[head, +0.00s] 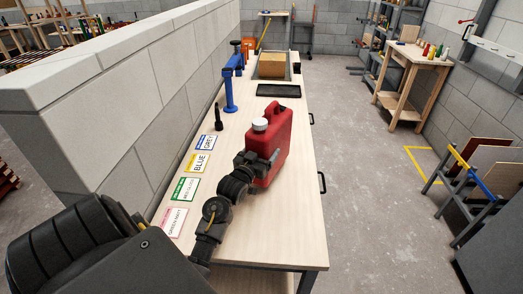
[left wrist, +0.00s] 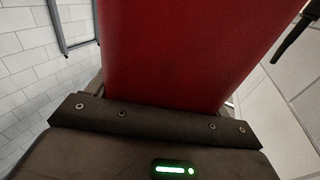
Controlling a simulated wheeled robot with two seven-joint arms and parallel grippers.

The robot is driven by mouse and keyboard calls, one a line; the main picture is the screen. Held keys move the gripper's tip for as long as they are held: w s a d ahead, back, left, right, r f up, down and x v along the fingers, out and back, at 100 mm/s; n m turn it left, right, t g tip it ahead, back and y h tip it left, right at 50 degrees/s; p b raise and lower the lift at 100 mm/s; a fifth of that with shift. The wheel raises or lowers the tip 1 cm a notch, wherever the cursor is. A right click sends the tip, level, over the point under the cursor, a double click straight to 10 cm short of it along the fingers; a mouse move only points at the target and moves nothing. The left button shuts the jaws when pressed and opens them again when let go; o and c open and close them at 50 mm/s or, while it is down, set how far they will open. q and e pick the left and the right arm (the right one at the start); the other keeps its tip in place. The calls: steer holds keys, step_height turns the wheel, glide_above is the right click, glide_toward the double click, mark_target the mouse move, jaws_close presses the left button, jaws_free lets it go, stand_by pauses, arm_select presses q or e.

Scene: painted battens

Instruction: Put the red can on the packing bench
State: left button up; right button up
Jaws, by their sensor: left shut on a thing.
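The red can (head: 279,140) is a jerrycan with a white cap (head: 260,124). It is upright over the middle of a long light-wood bench (head: 245,225). My left gripper (head: 260,164) is shut on the red can from its near left side. In the left wrist view the red can (left wrist: 185,50) fills the space in front of the dark gripper body. The can's base is partly hidden by the gripper, and I cannot tell whether it touches the bench top. My right gripper is not in view.
Printed cards (head: 184,190) lie along the bench's left edge, with a dark bottle (head: 218,117) and a blue stand (head: 231,85) beyond. A black tray (head: 279,91) and a brown box (head: 272,66) are at the far end. A block wall (head: 150,110) runs along the left.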

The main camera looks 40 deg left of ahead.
arm_select(q)
steer(key=f, duration=0.1)
steer(key=f+p, duration=0.1)
steer(key=f, duration=0.1)
steer(key=shift+w+a+f, duration=0.1)
steer(key=shift+w+a, duration=0.05)
steer(key=shift+w, duration=0.05)
steer(key=o, duration=1.5)
steer(key=shift+f, duration=0.3)
steer(key=o, duration=0.3)
steer(key=shift+s+r, duration=0.1)
